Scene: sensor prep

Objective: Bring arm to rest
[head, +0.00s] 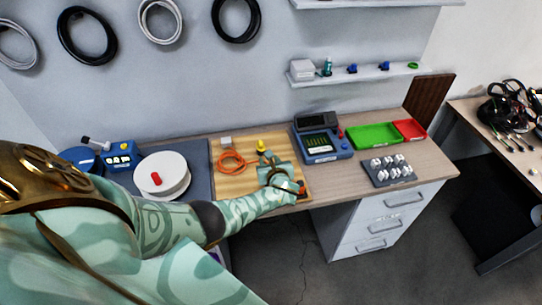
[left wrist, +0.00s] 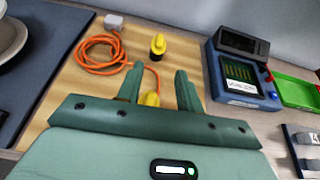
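My left gripper (head: 268,161) reaches over the wooden mat (head: 231,187) on the workbench. In the left wrist view its two fingers (left wrist: 160,88) are apart. A yellow connector end (left wrist: 152,98) of the orange cable (left wrist: 97,57) lies low between the fingers, with a gap visible beside it; I cannot tell whether it touches a finger. The orange cable is coiled on the mat and also shows in the head view (head: 232,162). A second yellow piece (left wrist: 158,45) stands upright beyond the fingertips. My right gripper is not in view.
A blue tester (head: 321,139) stands right of the mat, with green (head: 374,136) and red (head: 410,129) trays behind a grey rack (head: 389,171) of white parts. A white round spool (head: 162,175) stands on the left. A small grey block (head: 225,141) sits at the mat's back.

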